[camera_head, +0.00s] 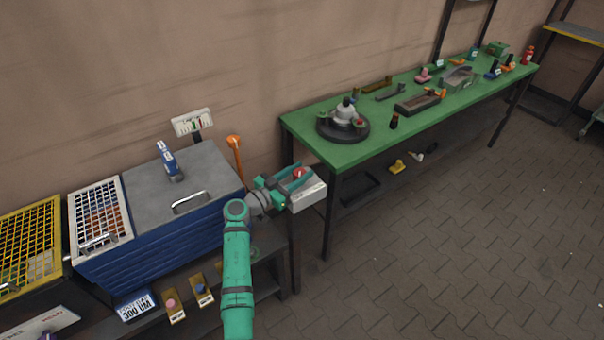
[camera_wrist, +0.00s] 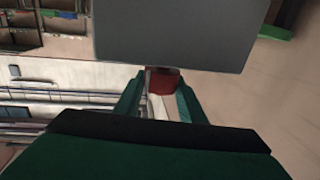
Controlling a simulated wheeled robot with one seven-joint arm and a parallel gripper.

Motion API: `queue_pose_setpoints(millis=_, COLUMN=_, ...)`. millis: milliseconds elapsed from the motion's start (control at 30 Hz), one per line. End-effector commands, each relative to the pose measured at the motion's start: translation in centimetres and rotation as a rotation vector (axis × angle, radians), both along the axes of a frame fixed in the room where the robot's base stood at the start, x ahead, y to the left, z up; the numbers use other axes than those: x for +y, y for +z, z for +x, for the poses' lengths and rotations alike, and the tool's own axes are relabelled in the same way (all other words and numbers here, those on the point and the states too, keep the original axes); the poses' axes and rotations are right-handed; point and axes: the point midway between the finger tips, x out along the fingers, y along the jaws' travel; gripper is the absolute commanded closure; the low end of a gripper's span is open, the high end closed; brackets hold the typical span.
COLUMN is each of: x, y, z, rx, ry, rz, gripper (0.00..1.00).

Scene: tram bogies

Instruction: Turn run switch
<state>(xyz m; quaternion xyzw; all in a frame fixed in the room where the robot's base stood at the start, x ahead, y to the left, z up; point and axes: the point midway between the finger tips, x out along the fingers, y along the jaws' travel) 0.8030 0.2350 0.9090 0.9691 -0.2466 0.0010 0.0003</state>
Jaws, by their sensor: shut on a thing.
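A light grey switch box (camera_head: 308,196) stands on a dark post between the blue cabinet and the green table. The red knob of the run switch (camera_head: 299,172) shows on its top. My gripper (camera_head: 292,180) is at the box with its teal fingers shut on the red knob. In the wrist view the red knob (camera_wrist: 163,82) sits between the two green fingertips (camera_wrist: 160,95), below the large grey face of the box (camera_wrist: 175,35). The knob is partly hidden by the fingers, so its turn angle cannot be told.
A blue cabinet (camera_head: 160,240) with a grey lid, a blue-handled tool (camera_head: 168,160) and an orange lever (camera_head: 236,155) stand to the left. A green table (camera_head: 380,145) with several parts stands to the right. The floor (camera_head: 450,250) in front is clear.

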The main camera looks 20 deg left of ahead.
Motion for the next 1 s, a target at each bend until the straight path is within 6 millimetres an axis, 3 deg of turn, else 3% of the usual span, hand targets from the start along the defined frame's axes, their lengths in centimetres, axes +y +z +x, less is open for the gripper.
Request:
queue_pose_setpoints(millis=733, x=-0.18, y=-0.28, z=-0.02, rx=0.005, ry=-0.095, rz=0.001, gripper=0.86)
queue_pose_setpoints(millis=767, x=-0.18, y=-0.29, z=-0.02, rx=0.005, ry=-0.095, rz=0.001, gripper=0.61)
queue_pose_setpoints(millis=833, x=-0.19, y=-0.27, z=-0.01, rx=0.005, ry=-0.094, rz=0.001, gripper=0.45)
queue_pose_setpoints(millis=1000, x=-0.13, y=-0.19, z=0.00, rx=0.003, ry=-0.093, rz=0.001, gripper=0.45)
